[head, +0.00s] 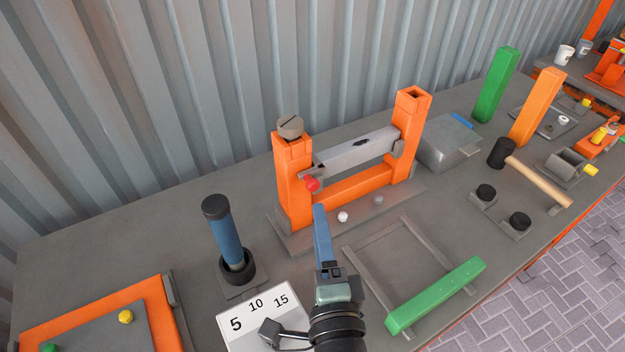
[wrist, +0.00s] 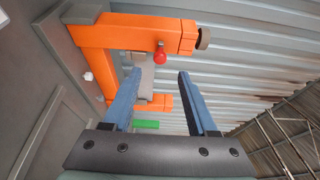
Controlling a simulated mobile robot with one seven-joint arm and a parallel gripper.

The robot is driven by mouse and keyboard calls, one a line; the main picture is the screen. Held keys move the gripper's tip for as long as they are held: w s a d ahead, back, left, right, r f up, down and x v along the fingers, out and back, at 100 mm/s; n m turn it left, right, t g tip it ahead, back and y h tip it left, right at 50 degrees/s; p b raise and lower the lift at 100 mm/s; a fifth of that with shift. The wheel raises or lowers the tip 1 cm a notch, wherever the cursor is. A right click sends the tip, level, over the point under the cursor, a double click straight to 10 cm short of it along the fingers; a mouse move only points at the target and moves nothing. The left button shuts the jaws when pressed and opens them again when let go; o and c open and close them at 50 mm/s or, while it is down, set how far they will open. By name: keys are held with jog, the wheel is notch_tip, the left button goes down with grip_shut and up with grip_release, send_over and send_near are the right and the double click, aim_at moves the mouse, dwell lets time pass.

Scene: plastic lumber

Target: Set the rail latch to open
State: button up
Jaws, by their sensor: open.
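An orange frame (head: 294,192) of two posts and a lower crossbar stands on the grey table. A grey rail (head: 355,149) spans between its posts. A red knob (head: 312,184) sits at the left post, near the rail's left end; it looks like the latch handle. In the wrist view the red knob (wrist: 160,56) shows beyond and between my blue fingertips, beside the orange post (wrist: 130,33). My gripper (head: 320,210) is open and empty, in front of the left post, apart from the knob. Its fingers (wrist: 159,79) are spread wide in the wrist view. The latch's exact setting is hard to tell.
A blue cylinder (head: 225,236) stands in a black holder to the left, above a number card (head: 256,309). A green bar (head: 436,296) lies at the front right. A corrugated wall (head: 150,90) is behind.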

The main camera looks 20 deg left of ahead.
aim_at(314, 188)
jog(key=p+x, duration=0.1)
jog(key=x, duration=0.8)
jog(key=shift+w, duration=0.3)
grip_shut()
dwell(1.0)
